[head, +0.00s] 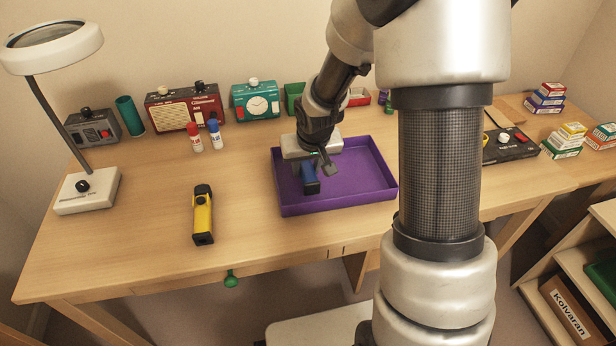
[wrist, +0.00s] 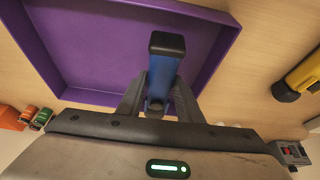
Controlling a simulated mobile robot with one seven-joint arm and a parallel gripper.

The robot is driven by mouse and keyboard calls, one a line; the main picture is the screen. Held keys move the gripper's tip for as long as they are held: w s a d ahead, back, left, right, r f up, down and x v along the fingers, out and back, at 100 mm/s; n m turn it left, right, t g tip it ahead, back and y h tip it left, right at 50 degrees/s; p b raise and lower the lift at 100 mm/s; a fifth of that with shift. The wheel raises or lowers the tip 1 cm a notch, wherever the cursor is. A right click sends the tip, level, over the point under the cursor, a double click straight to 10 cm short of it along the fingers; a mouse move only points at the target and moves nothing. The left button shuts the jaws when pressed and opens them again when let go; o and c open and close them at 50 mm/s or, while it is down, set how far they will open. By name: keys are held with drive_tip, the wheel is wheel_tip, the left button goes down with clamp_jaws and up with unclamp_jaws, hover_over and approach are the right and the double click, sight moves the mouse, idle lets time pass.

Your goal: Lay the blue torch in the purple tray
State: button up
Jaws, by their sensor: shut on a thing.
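The purple tray (head: 365,195) lies on the desk in the middle of the head view. It also fills much of the upper left of the wrist view (wrist: 75,60). The blue torch (head: 310,182) is held by my gripper (head: 318,167) over the left part of the tray. In the wrist view the blue torch (wrist: 166,68) stands out between my gripper's fingers (wrist: 158,95), its dark end toward the camera's top. My gripper is shut on it. I cannot tell whether the torch touches the tray floor.
A yellow torch (head: 203,215) lies left of the tray. Red and blue capped glue sticks (head: 205,137), a red radio (head: 184,108) and a teal clock (head: 256,100) stand behind. A magnifier lamp (head: 88,190) stands far left. The desk front-left is clear.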

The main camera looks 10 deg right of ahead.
drive_tip(key=shift+f+b, duration=0.3)
drive_tip(key=shift+f, duration=1.1)
drive_tip(key=shift+f, duration=0.15)
drive_tip(key=o, duration=1.2)
